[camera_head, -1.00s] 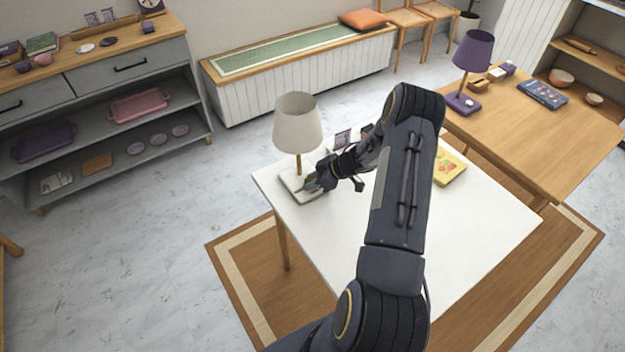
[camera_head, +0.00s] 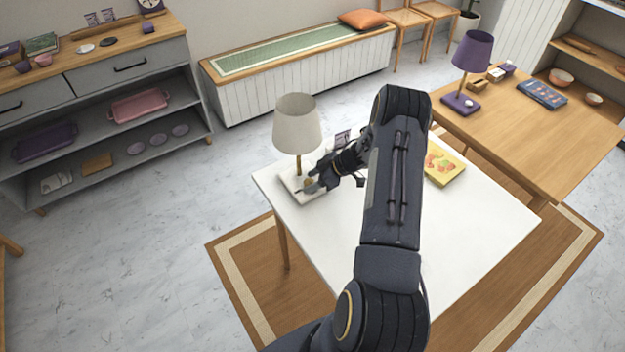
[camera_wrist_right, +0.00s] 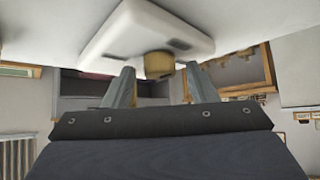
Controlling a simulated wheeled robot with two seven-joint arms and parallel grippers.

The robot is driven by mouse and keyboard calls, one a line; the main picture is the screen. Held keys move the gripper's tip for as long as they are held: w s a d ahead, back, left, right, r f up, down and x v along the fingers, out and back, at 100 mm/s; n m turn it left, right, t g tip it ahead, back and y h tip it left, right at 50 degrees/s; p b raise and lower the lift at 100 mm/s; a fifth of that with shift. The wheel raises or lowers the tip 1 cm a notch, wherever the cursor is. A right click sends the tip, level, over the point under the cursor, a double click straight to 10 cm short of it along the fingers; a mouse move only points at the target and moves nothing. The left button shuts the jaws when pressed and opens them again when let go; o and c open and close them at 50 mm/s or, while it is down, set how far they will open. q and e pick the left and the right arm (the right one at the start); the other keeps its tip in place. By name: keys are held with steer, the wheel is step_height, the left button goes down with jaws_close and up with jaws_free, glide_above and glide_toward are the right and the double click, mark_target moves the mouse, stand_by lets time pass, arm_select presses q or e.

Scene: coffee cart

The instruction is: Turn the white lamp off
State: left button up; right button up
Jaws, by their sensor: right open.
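The white lamp (camera_head: 298,123) stands upright at the far left corner of the white table, with a pale shade, a brass-coloured stem and a flat white base (camera_head: 289,179). I cannot tell for sure whether it is lit. A round tan knob (camera_wrist_right: 159,65) sits on the base. My right gripper (camera_head: 312,186) is at the near right side of the base, low over the table. In the right wrist view its fingers (camera_wrist_right: 159,71) are apart, with the knob between and just beyond the tips; contact is not clear. My left gripper is out of view.
The white table (camera_head: 330,240) has a yellow book (camera_head: 444,167) behind my right arm and a small card stand (camera_head: 343,138) behind the gripper. A purple lamp (camera_head: 472,52) stands on the wooden table (camera_head: 535,130) at right. The white table's front left is clear.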

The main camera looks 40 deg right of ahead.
steer(key=b+v, duration=0.1)
steer(key=v, duration=0.6)
steer(key=shift+s+d+r, duration=0.15)
steer(key=shift+r, duration=0.05)
stand_by(0.3)
